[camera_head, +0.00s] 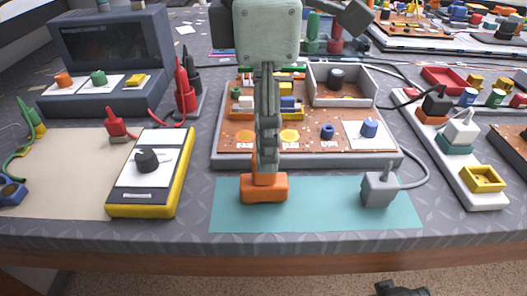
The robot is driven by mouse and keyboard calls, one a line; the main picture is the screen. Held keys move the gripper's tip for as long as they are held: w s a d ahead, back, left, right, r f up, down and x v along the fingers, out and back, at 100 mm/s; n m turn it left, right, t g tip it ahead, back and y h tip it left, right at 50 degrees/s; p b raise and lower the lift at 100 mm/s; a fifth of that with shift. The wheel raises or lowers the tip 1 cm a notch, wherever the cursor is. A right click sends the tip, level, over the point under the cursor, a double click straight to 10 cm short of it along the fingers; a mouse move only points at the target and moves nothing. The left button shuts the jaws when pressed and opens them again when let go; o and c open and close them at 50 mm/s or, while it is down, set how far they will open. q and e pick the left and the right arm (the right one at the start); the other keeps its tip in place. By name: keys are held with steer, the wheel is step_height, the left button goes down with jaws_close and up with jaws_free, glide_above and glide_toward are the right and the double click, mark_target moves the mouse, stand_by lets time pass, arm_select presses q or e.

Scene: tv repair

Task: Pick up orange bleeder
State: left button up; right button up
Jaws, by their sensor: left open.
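The orange bleeder (264,190) stands upright on the teal mat (325,215), near the front of the table. It has a wide orange base and a narrower upper part. My left gripper (266,152) points straight down above its base, with its fingers seen edge-on. The fingertips overlap the bleeder's upper part in the picture and partly hide it. The gripper is open; I cannot tell whether the fingers touch the bleeder. A dark shape at the bottom right edge (400,289) may be my right gripper; its jaws cannot be made out.
A grey plug-like block (379,190) with a cable stands on the mat's right. A brown circuit board (300,138) lies behind. A yellow multimeter (150,172) is to the left, and a white parts strip (487,195) to the right. The mat between bleeder and grey block is clear.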

mark_target(264, 177)
arm_select(q)
steer(key=shift+a+f, duration=0.15)
steer(key=shift+f, duration=0.25)
step_height(264, 177, down, 7)
steer(key=shift+s+r+p, duration=0.1)
steer(key=shift+p, duration=0.35)
arm_select(e)
steer(key=shift+s+f, duration=0.1)
steer(key=shift+f, duration=0.8)
arm_select(q)
steer(key=shift+c, duration=0.5)
jaws_close()
